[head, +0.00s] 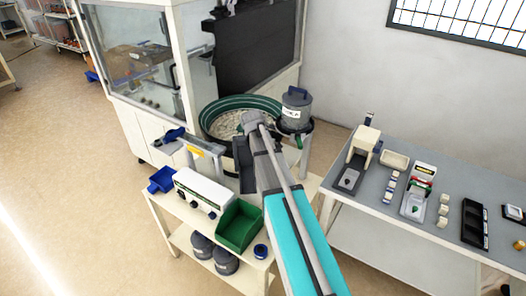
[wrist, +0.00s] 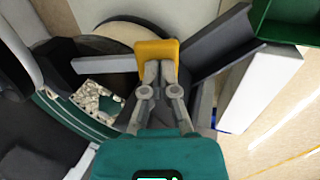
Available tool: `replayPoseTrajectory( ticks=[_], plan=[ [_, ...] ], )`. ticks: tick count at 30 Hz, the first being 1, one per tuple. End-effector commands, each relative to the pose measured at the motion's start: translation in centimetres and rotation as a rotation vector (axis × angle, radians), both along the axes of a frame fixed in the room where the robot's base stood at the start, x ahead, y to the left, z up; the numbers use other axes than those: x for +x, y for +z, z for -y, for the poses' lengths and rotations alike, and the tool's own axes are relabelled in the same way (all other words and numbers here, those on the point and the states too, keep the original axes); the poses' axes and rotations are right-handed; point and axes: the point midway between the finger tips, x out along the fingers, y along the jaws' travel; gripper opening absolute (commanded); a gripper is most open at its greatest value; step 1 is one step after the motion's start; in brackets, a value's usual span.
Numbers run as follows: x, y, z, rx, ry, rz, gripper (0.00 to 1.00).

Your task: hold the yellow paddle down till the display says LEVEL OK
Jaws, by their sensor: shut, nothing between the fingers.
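The yellow paddle (wrist: 157,48) shows in the wrist view, just beyond my fingertips, at the edge of the feeder bowl. My gripper (wrist: 158,70) is shut and empty, with its tips at the paddle's near edge. They look to be touching it, but I cannot tell how far it is pressed. In the head view my arm covers the paddle and the gripper's tips. The feeder bowl (head: 210,112) is dark with a green rim and holds pale parts. I cannot make out any display text in either view.
A dark chute (wrist: 220,48) runs beside the paddle towards a green bin (head: 240,226). A white box (head: 205,188) and a blue scoop (head: 161,180) are on the near bench. A grey canister (head: 296,110) stands right of the bowl. A grey side table (head: 350,207) holds small items.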

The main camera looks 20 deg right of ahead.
Motion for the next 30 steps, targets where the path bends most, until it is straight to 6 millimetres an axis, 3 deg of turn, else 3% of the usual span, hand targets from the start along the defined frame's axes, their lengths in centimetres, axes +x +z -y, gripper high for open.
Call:
replayPoseTrajectory(
  ticks=[14,30],
  plan=[
    [0.0,0.1,0.1,0.000,-0.001,-0.001,0.00],
    [0.0,1.6,0.1,-0.001,-0.001,0.001,0.00]
  ],
)
